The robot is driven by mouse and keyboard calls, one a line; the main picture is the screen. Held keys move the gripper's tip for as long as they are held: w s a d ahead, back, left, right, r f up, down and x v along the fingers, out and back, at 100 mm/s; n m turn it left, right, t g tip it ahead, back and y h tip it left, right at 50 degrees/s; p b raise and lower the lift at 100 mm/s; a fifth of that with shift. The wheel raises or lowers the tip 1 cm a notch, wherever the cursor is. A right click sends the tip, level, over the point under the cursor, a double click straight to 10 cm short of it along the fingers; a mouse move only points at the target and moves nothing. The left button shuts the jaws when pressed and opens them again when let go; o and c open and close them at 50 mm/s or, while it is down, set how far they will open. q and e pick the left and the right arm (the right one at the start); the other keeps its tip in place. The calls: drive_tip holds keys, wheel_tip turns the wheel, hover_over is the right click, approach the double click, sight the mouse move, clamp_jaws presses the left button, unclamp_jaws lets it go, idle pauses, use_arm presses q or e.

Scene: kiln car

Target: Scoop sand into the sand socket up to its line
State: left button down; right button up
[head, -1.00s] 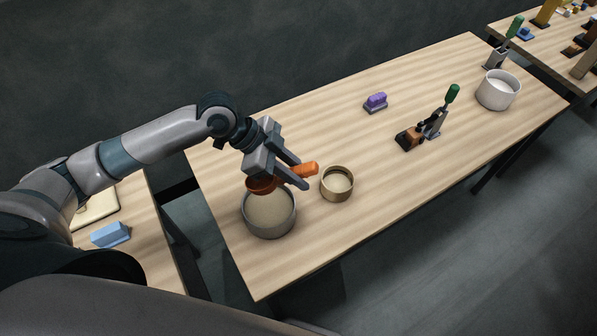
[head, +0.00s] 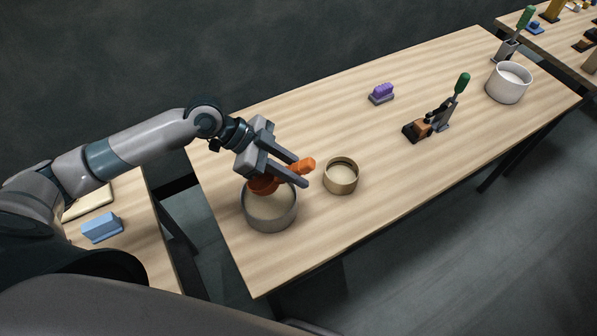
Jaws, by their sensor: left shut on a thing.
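The grey tub of sand (head: 270,224) stands near the left end of the table. The sand socket, a small tan round cup (head: 341,186), stands just right of it. A pale surface shows inside the socket, below its rim; I cannot make out its line. My left gripper (head: 296,172) is shut on the orange scoop (head: 306,165). The scoop's bowl is at the tub's back rim, over or in the sand, partly hidden by the fingers. I cannot tell whether it holds sand. My right gripper is not in view.
A purple-topped block (head: 381,94), a green-handled clamp (head: 442,118) and a white tub (head: 508,86) stand farther right on the wooden table (head: 320,110). A blue block (head: 102,228) lies on the side table at left. The table between socket and clamp is clear.

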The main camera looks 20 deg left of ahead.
use_arm(q)
wheel_tip(320, 180, down, 9)
drive_tip(key=b, duration=0.7)
drive_tip(key=shift+a+h, duration=0.2)
drive_tip(key=shift+h, duration=0.1)
drive_tip(key=shift+r, duration=0.1)
idle(0.7)
